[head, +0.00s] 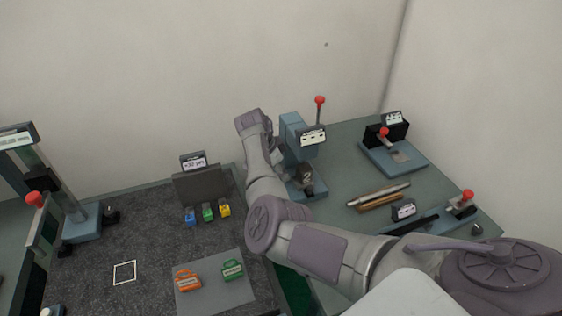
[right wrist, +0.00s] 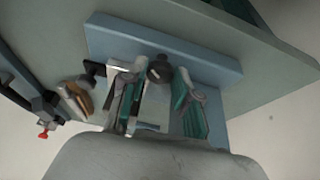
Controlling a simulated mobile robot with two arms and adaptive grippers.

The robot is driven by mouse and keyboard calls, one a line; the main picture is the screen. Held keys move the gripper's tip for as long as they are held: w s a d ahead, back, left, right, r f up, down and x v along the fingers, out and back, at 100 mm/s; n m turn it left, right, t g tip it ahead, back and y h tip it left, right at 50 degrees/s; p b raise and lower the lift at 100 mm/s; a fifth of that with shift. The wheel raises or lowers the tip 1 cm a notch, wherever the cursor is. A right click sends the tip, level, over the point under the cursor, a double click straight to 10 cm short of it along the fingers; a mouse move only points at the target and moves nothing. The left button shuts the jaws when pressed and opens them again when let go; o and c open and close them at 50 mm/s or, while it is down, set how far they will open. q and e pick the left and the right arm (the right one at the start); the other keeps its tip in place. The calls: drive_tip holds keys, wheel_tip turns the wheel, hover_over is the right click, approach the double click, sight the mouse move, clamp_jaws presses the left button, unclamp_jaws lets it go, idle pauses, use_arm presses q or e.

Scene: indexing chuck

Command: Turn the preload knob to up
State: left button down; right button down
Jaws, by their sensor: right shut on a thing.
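A blue press-like fixture (head: 292,135) with a label plate and a red-balled lever (head: 320,100) stands at the back of the bench. My right gripper (right wrist: 158,85) is at this fixture, low by its base. In the right wrist view its two green-padded fingers stand on either side of a dark round knob (right wrist: 160,68), and it is shut on that knob. The knob's pointer and markings cannot be made out. In the head view my own forearm and wrist hide most of the gripper. My left gripper is not in view.
A dark mat holds a grey pad (head: 215,299) with an orange (head: 187,281) and a green padlock-like piece (head: 232,269). Small coloured blocks (head: 208,212) sit before a sign (head: 194,161). Rods (head: 381,195) and a toggle fixture (head: 397,156) lie right. A tall stand (head: 55,185) is left.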

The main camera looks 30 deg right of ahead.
drive_tip(key=n+p, duration=0.1)
drive_tip(key=p, duration=0.1)
drive_tip(key=n+t+p, duration=0.1)
drive_tip(key=n+p, duration=0.1)
drive_tip(key=n+t+p, duration=0.1)
drive_tip(key=n+p, duration=0.1)
drive_tip(key=shift+s+d+r, duration=0.1)
drive_tip(key=shift+s+r, duration=0.15)
drive_tip(key=shift+s, duration=0.05)
drive_tip(key=shift+f+n+t+p, duration=0.15)
drive_tip(key=shift+n+t+p, duration=0.55)
drive_tip(key=shift+n+p, duration=0.9)
drive_tip(key=shift+n, duration=0.3)
drive_tip(key=shift+y, duration=0.3)
drive_tip(key=c, duration=0.8)
unclamp_jaws()
drive_tip(key=shift+f, duration=0.1)
drive_tip(key=shift+c, duration=0.2)
drive_tip(key=v, duration=1.2)
